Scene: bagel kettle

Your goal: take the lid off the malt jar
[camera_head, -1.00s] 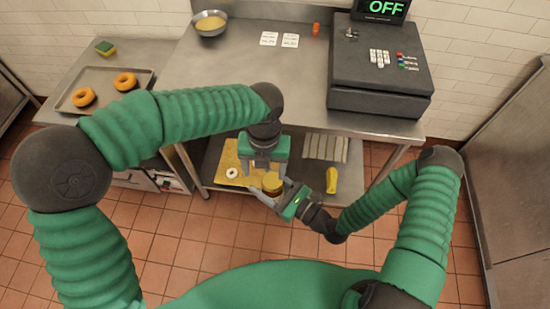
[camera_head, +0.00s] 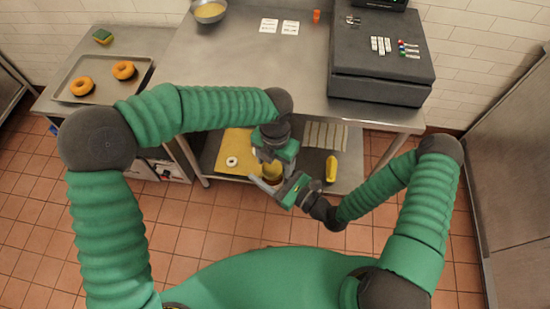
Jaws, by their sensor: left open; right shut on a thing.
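The malt jar (camera_head: 272,173), a small amber-yellow cylinder, is above the lower shelf in front of the steel table. My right gripper (camera_head: 268,183) reaches in from the right and is shut on the jar's side. My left gripper (camera_head: 270,162) comes down from above, open, with its fingers at the top of the jar. The lid is mostly hidden by the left gripper, and I cannot tell whether the fingers touch it.
On the lower shelf are a yellow board (camera_head: 234,143), a white ring (camera_head: 232,161) and a yellow object (camera_head: 331,169). The steel tabletop (camera_head: 250,70) overhangs the shelf. A tray (camera_head: 62,91) with two bagels lies left; a dark register (camera_head: 380,75) stands right.

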